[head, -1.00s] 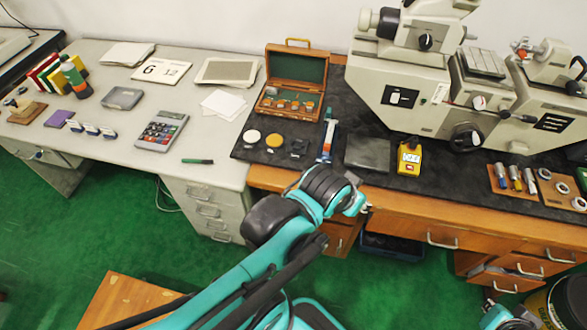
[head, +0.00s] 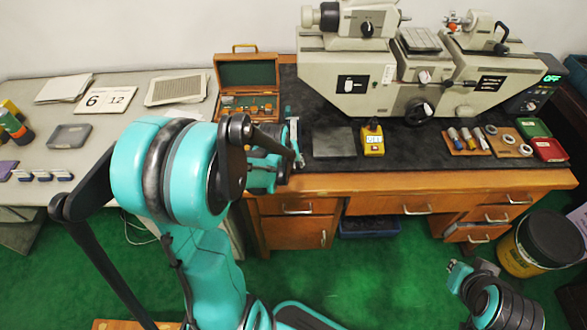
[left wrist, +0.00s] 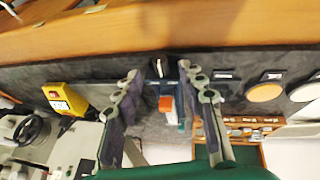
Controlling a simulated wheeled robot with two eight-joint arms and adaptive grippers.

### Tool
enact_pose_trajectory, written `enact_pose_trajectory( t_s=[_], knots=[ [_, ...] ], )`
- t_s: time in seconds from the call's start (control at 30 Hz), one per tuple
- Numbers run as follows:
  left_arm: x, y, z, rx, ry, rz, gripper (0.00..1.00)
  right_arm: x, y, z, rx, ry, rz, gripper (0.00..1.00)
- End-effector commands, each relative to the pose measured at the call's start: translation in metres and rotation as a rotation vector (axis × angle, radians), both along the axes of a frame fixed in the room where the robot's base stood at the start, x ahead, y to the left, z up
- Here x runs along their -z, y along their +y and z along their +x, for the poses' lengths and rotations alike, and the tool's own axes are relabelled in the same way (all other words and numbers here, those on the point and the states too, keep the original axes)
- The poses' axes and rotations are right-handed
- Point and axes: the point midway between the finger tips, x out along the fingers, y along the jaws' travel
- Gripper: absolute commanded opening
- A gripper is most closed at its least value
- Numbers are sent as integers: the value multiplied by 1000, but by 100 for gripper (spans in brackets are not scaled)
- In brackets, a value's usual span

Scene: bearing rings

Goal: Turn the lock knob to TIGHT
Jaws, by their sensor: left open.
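A narrow upright blue-and-grey device (head: 294,132) stands on the dark mat, right of the wooden case. In the left wrist view, this device, with an orange-red block (left wrist: 166,103), shows between the fingers of my left gripper (left wrist: 160,72). That gripper is open, with no finger clearly touching it. In the head view my left gripper (head: 288,160) is at the bench's front edge, mostly hidden by my arm. I cannot tell which knob is the lock knob, and no TIGHT mark is readable. My right gripper (head: 460,274) is low at the right, away from the bench, its fingers unclear.
The large measuring machine (head: 345,65) with a black knob (head: 418,112) stands at the back. A yellow meter (head: 372,139) and a grey plate (head: 334,142) lie right of my left gripper. The open wooden case (head: 247,80) is behind it. Rings (head: 509,139) lie at the right.

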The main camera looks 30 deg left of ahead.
Motion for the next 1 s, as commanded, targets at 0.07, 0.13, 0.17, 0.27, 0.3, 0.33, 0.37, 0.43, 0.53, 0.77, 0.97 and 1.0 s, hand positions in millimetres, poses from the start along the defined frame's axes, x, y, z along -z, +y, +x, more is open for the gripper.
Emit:
enact_pose_trajectory(
  t_s=[0.07,0.13,0.17,0.27,0.3,0.33,0.37,0.43,0.53,0.77,0.97,1.0],
  knots=[
    [17,1,7,1,0,0,40,9,0,0,0,0,0,0],
    [27,2,11,1,0,0,40,14,0,0,0,0,0,0],
    [31,2,13,1,-1,1,40,15,0,0,0,0,0,0],
    [40,2,18,2,-1,1,40,19,0,0,0,0,0,0],
    [43,3,19,2,-1,1,40,20,0,0,0,0,0,0],
    [44,3,20,2,-1,1,40,20,0,0,0,0,0,0],
    [45,3,21,2,-1,1,40,20,0,0,0,0,0,0],
    [46,3,22,2,-1,1,40,20,0,0,0,0,0,0],
    [46,3,22,2,-1,1,40,20,0,0,0,0,0,0],
    [46,3,22,2,-1,1,11,20,0,0,0,0,0,0],
    [46,3,22,2,-1,1,0,20,0,0,0,0,0,0],
    [46,3,22,2,0,3,0,20,0,0,0,0,0,0]
  ],
)
